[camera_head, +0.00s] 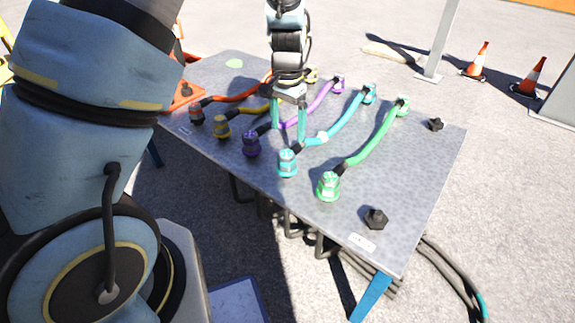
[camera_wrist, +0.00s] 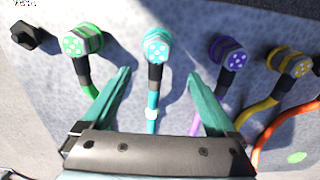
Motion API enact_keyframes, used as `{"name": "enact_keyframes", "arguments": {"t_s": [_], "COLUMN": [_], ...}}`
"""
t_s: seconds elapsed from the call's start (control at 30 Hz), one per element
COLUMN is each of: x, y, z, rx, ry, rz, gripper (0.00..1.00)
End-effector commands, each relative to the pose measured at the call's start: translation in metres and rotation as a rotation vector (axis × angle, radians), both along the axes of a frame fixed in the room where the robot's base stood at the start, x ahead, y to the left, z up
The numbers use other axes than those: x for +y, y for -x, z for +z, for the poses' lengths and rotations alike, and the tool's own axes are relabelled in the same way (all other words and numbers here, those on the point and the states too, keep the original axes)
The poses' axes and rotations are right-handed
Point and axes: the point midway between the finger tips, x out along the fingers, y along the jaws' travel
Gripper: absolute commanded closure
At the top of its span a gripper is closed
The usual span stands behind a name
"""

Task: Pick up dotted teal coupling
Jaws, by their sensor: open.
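The dotted teal coupling (camera_head: 287,163) lies at the near edge of the metal table (camera_head: 228,168), joined to a teal cable (camera_head: 342,120). In the wrist view the teal coupling (camera_wrist: 157,46) shows a white-dotted end, beyond my fingertips and roughly midway between them. My gripper (camera_head: 288,140) is open and empty above the table, with its teal fingers pointing down near the teal cable. In the wrist view its fingers (camera_wrist: 160,72) stand on either side of the cable, with clear space between them. A second teal coupling (camera_head: 369,94) sits at the cable's far end.
A green coupling (camera_head: 328,186) is to the right and a purple coupling (camera_head: 251,143) to the left. Yellow (camera_head: 221,127) and orange (camera_head: 196,113) couplings lie farther left. Black knobs (camera_head: 375,218) stand at the table's right side. Traffic cones (camera_head: 476,64) stand on the ground behind.

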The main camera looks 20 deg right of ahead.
Motion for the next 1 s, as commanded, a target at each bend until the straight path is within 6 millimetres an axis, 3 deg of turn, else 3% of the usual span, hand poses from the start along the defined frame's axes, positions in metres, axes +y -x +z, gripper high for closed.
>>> {"name": "enact_keyframes", "arguments": {"t_s": [0.2,0.7,1.0], "x": [0.001,0.004,0.004], "y": [0.001,0.009,0.009], "z": [-0.035,-0.094,-0.098], "rx": [0.002,0.002,0.0], "ry": [-0.002,-0.001,0.0], "rz": [0.002,0.003,0.003], "gripper": [0.07,0.07,0.07]}}
